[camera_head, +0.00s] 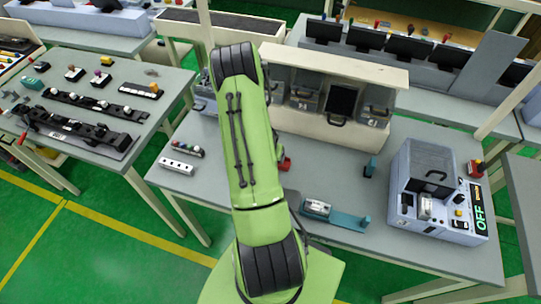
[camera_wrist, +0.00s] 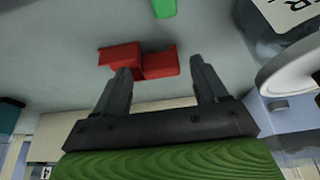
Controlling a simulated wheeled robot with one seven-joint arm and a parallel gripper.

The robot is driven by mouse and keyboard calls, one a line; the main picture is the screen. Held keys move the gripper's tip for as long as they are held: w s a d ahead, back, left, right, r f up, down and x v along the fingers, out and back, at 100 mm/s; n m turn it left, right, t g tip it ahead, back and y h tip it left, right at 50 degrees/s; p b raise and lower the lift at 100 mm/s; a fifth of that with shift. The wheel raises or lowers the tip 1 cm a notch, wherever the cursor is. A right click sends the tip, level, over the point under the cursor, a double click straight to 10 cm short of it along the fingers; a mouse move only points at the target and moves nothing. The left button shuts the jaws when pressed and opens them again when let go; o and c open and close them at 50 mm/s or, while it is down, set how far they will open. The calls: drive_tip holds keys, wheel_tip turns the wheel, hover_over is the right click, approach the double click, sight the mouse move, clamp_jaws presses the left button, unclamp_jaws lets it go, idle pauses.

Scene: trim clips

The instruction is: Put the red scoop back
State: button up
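The red scoop (camera_wrist: 121,56) lies on the grey table in the wrist view, just beyond my gripper's fingertips. It appears as two joined red blocks, and its right part reaches between the fingers' line. My gripper (camera_wrist: 160,72) is open, with nothing visible clamped between its two dark fingers. In the head view, only a small red piece (camera_head: 285,163), likely the scoop, shows at the right edge of my green arm. My arm hides my gripper and the rest of the scoop there.
A cream shelf (camera_head: 345,66) with grey bins (camera_head: 341,102) stands behind. A teal upright piece (camera_head: 370,167) and a teal fixture (camera_head: 345,220) are on the table. A grey machine (camera_head: 425,160) showing OFF stands right. A white block (camera_head: 176,166) with round openings lies left.

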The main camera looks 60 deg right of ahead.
drive_tip(key=shift+r, duration=0.1)
drive_tip(key=v, duration=1.2)
drive_tip(key=shift+r+p, duration=0.25)
drive_tip(key=shift+p, duration=0.05)
